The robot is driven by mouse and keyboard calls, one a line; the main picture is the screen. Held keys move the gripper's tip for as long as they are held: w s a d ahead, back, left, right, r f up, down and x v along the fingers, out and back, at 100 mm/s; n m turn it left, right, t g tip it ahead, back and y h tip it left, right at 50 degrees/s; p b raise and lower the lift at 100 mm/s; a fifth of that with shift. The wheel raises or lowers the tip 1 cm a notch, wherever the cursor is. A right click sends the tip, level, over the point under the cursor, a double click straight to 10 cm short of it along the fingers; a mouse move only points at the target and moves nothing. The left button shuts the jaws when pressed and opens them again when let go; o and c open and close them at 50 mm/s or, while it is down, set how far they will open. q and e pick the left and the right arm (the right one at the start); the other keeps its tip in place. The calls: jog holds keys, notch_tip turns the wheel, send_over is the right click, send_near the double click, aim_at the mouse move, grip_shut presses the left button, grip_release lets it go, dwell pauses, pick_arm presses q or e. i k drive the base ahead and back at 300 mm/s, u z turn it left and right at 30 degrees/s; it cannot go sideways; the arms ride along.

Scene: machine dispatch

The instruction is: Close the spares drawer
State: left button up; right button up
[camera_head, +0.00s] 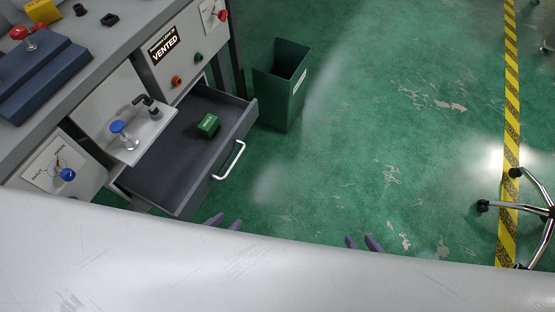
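The spares drawer (172,179) is pulled well out of the grey bench at the left. It is dark grey with a white bar handle (229,160) on its front. A small green box (208,125) lies inside it. My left gripper (226,222) is just below the drawer's front corner in the picture, apart from the handle, with two purple fingertips spread and nothing between them. My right gripper (363,243) is further right over the green floor, fingertips also spread and empty. Both arms are hidden behind a pale foreground surface.
A dark green bin (277,91) stands on the floor beyond the drawer. The bench carries a panel with a blue-knobbed valve (118,127) and a "VENTED" sign (164,46). A wheeled chair base (535,209) is at the right by a yellow-black floor stripe (510,125). Floor between is clear.

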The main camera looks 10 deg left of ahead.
aim_at(175, 176)
jog(key=z, duration=1.15)
jog(key=k, duration=0.65)
jog(key=u, duration=1.6)
jog(key=i, duration=0.5)
jog(key=z, duration=0.1)
jog(key=k, duration=1)
jog(key=u, duration=0.7)
jog(key=i, duration=0.55)
jog(key=u, duration=0.05)
